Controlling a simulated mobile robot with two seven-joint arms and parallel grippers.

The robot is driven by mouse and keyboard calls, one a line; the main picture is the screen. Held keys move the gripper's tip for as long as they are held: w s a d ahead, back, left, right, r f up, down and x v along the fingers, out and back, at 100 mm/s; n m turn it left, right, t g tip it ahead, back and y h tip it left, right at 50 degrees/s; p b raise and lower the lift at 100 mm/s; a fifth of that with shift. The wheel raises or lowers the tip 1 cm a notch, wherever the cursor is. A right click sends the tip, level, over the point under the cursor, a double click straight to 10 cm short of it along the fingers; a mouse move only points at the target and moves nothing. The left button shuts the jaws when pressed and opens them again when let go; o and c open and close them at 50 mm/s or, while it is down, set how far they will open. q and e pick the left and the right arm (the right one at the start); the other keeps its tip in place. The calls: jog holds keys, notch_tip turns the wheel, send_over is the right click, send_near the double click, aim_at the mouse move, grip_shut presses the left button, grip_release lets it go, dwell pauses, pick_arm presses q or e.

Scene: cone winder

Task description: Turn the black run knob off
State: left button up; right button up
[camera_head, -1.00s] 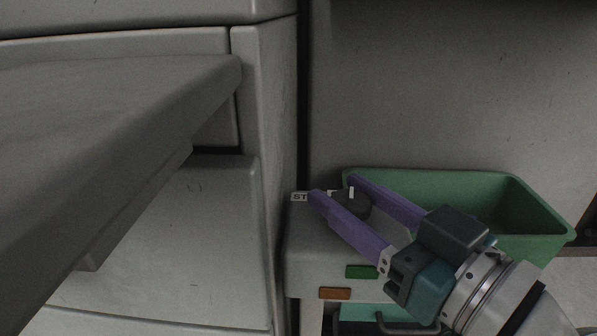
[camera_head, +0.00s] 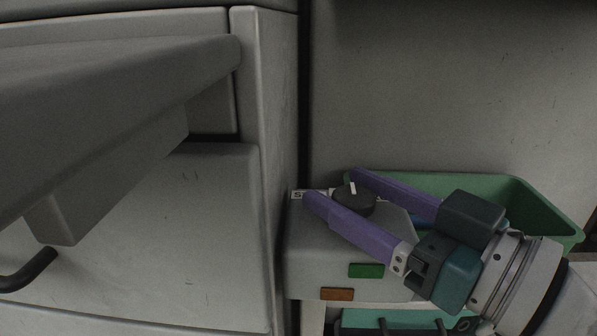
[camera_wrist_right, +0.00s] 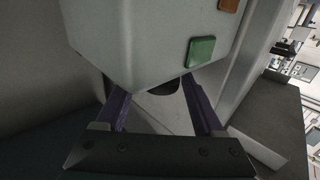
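The black run knob (camera_head: 354,199) is a short round knob with a white pointer mark, on top of a light grey control box (camera_head: 320,262). My right gripper (camera_head: 330,182) is open, with its two purple fingers on either side of the knob and a gap to it visible. In the right wrist view the fingers (camera_wrist_right: 160,100) are apart, and a dark edge of the knob (camera_wrist_right: 166,88) shows between them below the box; most of it is hidden there. A label beside the knob is partly covered by a finger. My left gripper is not in view.
A green button (camera_head: 366,271) and an orange button (camera_head: 337,294) are on the box's front. A green bin (camera_head: 480,188) stands behind the right gripper. Grey machine panels (camera_head: 150,220) and a large grey slab (camera_head: 110,95) fill the left.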

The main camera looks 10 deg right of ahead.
jog(key=shift+o, duration=0.6)
jog(key=shift+s+d, duration=0.15)
jog(key=shift+s, duration=0.15)
jog(key=p+v, duration=0.1)
jog(key=v, duration=0.8)
jog(key=shift+p, duration=0.35)
jog(key=shift+s+r, duration=0.1)
jog(key=shift+r, duration=0.05)
